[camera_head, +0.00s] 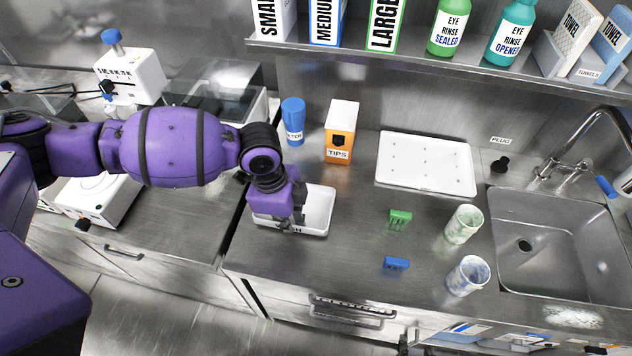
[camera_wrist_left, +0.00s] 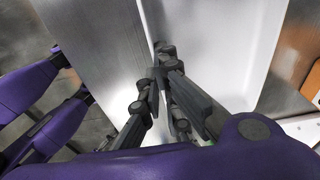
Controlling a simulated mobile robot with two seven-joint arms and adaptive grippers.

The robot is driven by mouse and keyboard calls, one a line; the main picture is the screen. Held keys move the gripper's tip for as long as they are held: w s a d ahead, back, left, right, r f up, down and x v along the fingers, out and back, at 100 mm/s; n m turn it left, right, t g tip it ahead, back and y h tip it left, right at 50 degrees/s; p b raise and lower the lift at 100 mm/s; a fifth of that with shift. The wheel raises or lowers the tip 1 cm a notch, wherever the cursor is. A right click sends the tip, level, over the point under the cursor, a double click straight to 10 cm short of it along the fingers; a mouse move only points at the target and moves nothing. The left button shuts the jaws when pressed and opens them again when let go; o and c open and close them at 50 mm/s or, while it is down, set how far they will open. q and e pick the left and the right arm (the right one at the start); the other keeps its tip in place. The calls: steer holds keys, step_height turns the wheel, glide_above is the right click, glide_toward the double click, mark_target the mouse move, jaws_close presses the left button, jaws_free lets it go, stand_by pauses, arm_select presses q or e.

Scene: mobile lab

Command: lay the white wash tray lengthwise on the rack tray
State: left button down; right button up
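The white wash tray (camera_head: 319,212), a shallow rectangular basin, rests on the steel counter left of the middle. My left gripper (camera_head: 287,222) reaches down at its left part and hides some of it. In the left wrist view the tray (camera_wrist_left: 222,50) shows large, and the dark fingers (camera_wrist_left: 159,78) come together on its rim, one on each side. The gripper looks shut on that rim. The rack tray (camera_head: 425,165), a flat white board with small dots, lies empty at the back, right of the orange tips box. My right gripper does not show clearly.
A blue bottle (camera_head: 293,120) and the tips box (camera_head: 341,135) stand behind the wash tray. Green (camera_head: 399,219) and blue (camera_head: 396,264) small blocks and two patterned cups (camera_head: 463,224) (camera_head: 468,275) stand in front of the rack tray. A sink (camera_head: 560,245) is at right; a shelf (camera_head: 420,58) overhangs the back.

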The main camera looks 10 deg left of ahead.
arm_select(q)
steer(key=s+r+p, duration=0.1)
steer(key=s+r, duration=1.1)
steer(key=s, duration=0.2)
steer(key=shift+d, duration=0.25)
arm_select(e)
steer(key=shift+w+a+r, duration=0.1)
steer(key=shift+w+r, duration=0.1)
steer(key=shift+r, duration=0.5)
arm_select(q)
steer(key=shift+f, duration=0.1)
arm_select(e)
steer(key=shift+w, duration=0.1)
arm_select(q)
steer(key=shift+n, duration=0.6)
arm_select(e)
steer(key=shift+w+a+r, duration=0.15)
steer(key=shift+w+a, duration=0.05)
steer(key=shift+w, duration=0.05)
arm_select(q)
steer(key=shift+a, duration=0.1)
